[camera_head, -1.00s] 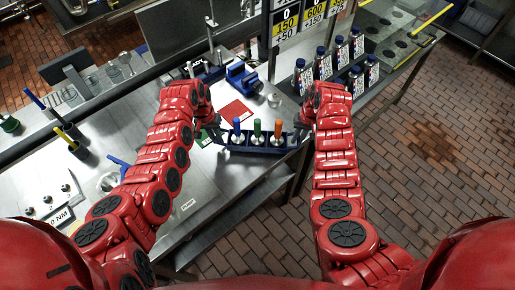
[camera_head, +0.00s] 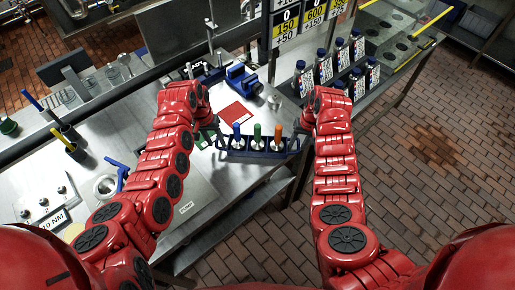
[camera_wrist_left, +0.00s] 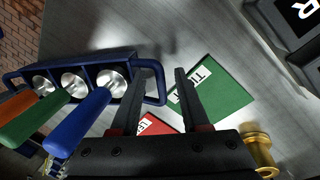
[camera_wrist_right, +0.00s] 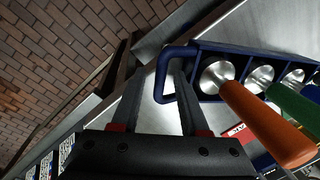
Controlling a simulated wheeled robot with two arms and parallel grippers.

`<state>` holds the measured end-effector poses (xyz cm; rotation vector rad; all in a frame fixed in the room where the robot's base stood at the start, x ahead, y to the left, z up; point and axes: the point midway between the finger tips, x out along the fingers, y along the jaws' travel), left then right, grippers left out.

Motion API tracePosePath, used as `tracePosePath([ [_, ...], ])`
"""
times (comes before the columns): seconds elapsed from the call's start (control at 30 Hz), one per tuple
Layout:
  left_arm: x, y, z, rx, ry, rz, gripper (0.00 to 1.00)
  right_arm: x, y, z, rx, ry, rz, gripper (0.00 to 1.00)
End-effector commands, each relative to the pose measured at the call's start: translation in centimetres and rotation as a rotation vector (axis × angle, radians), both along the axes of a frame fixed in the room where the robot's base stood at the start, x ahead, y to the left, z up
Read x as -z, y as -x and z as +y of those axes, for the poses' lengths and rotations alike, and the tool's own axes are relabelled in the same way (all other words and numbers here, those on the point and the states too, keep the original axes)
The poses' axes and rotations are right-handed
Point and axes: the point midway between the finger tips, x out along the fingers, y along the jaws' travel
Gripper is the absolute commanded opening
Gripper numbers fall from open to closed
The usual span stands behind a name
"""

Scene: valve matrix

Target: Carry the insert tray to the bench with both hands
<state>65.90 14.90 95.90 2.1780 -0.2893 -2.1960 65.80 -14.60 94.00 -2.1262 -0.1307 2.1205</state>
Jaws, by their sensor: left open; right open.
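The insert tray (camera_head: 258,154) is dark blue and sits on the metal bench near its front edge. It holds three inserts, with a blue (camera_head: 237,132), a green (camera_head: 257,132) and an orange handle (camera_head: 278,132). It has a loop handle at each end. My left gripper (camera_wrist_left: 160,76) is open, its fingers on either side of the outer bar of the left-end loop (camera_wrist_left: 160,92). My right gripper (camera_wrist_right: 153,76) is open, its fingers on either side of the bar of the right-end loop (camera_wrist_right: 162,72). I cannot tell whether the fingers touch the bars.
A red card (camera_head: 237,113) and a green card (camera_wrist_left: 215,88) lie flat beside the tray. A blue vise (camera_head: 242,79) stands behind it. Labelled bottles (camera_head: 324,70) stand at the back right. Brick floor (camera_head: 430,190) is open to the right.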

Motion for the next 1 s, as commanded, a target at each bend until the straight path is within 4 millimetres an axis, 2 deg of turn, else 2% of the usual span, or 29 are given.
tracePosePath([
  [0.3,-7.0,-0.2,1.1,-0.001,0.0,-0.005,0.45,0.0,0.0,0.0,0.0,0.0,0.0,0.44],
  [0.43,-8.9,-0.2,1.6,-0.002,0.001,-0.003,0.45,0.0,0.0,0.0,0.0,0.0,0.0,0.44],
  [0.63,-10.1,-0.2,1.7,-0.001,0.0,-0.001,0.45,-0.1,0.0,0.0,0.0,0.0,0.0,0.44],
  [0.77,-10.2,-0.1,1.7,-0.002,-0.001,0.0,0.45,-1.1,-0.2,-0.2,0.001,0.0,-0.005,0.44],
  [0.87,-10.2,-0.1,1.7,-0.001,0.0,0.0,0.45,-2.5,-0.1,-0.4,-0.001,0.0,-0.003,0.44],
  [1.0,-10.2,-0.1,1.7,-0.001,0.0,0.0,0.45,-5.7,-0.1,-1.0,0.001,0.001,-0.006,0.44],
])
